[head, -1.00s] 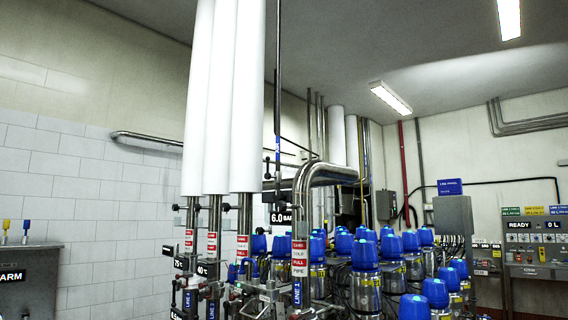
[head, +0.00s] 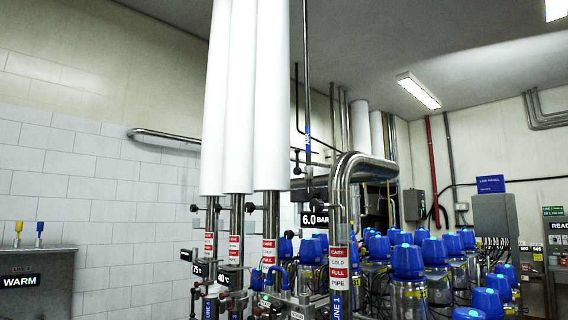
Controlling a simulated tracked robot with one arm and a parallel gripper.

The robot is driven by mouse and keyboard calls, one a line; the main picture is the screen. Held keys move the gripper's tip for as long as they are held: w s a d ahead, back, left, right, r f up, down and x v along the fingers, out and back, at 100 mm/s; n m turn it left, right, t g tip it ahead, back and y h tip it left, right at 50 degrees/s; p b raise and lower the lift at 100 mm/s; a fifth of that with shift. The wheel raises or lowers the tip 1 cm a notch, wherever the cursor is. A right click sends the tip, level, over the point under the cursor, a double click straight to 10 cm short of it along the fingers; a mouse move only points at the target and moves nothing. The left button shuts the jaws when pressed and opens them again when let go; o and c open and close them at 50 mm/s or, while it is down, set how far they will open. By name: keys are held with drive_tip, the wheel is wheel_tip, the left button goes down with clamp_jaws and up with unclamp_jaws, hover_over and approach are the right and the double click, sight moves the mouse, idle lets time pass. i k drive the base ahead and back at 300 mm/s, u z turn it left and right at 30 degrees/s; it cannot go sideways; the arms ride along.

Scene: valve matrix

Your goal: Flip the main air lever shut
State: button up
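A thin dark vertical pipe (head: 306,80) with a blue label (head: 308,138) runs down from the ceiling, right of the thick white pipes. Small dark fittings (head: 297,161) sit on it below the label. One may be the main air lever, but they are too small to tell a handle or its position. A black display (head: 314,220) reading 6.0 BAR is just below. My gripper is not in any view.
White-wrapped pipes (head: 270,95) stand in front, with red-and-white banded steel pipes below. A large bent steel pipe (head: 352,168) and several blue-capped valves (head: 407,262) fill the lower right. A tank (head: 35,290) marked WARM stands at left.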

sight(297, 158)
drive_tip(key=i, duration=0.4)
drive_tip(key=z, duration=0.05)
drive_tip(key=k, duration=0.65)
drive_tip(key=z, duration=0.4)
drive_tip(key=i, duration=2.25)
drive_tip(key=u, duration=0.8)
drive_tip(key=i, duration=0.45)
drive_tip(key=u, duration=0.45)
